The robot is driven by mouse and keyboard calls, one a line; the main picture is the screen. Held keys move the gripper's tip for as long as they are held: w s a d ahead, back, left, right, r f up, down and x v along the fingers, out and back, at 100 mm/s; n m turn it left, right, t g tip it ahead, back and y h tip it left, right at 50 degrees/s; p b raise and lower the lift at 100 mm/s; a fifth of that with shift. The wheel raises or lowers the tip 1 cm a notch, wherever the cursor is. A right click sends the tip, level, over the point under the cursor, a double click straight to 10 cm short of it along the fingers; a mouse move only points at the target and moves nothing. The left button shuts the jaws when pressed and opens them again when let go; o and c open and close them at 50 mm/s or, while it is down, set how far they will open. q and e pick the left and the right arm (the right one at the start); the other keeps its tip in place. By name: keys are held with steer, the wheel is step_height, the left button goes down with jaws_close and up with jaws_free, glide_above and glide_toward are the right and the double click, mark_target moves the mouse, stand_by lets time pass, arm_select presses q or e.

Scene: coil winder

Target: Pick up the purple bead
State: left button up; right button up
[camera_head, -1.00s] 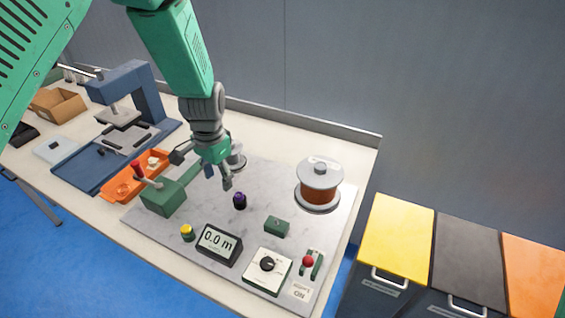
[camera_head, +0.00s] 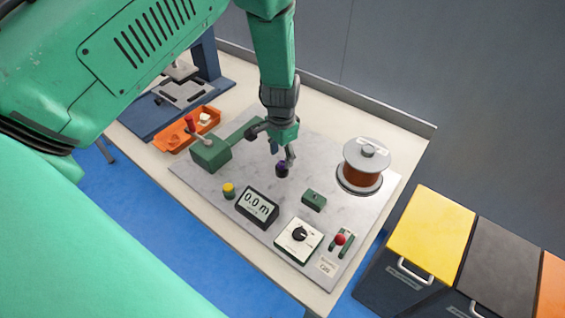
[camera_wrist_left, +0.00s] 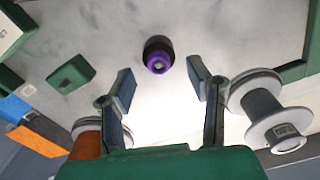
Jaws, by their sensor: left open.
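The purple bead (camera_head: 282,169) is small and dark, with a purple top, and stands on the grey marbled board. In the left wrist view the bead (camera_wrist_left: 158,58) shows a bright purple ring with a pale centre on a dark lower part. It lies ahead of the fingertips, roughly midway between them. My left gripper (camera_head: 271,146) hangs just above and behind the bead, pointing down. Its fingers are apart with nothing between them, as the left wrist view (camera_wrist_left: 162,88) also shows. My right gripper is in neither view.
A spool of copper wire (camera_head: 362,168) stands right of the bead. A green block (camera_head: 314,200), a meter reading 0.0 m (camera_head: 257,206), a dial box (camera_head: 298,240) and a red-knobbed lever (camera_head: 341,240) lie in front. A green crank box (camera_head: 211,153) and orange tray (camera_head: 187,130) are left.

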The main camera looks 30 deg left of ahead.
mark_target(283, 162)
arm_select(q)
steer(key=shift+w+d+f, duration=0.1)
steer(key=shift+f, duration=1.4)
steer(key=c, duration=0.8)
steer(key=shift+o, duration=0.2)
steer(key=shift+r, duration=0.2)
step_height(283, 162, up, 9)
steer(key=shift+f+b, duration=0.2)
steer(key=shift+b, duration=0.2)
steer(key=shift+r, duration=0.6)
steer(key=shift+d, duration=0.1)
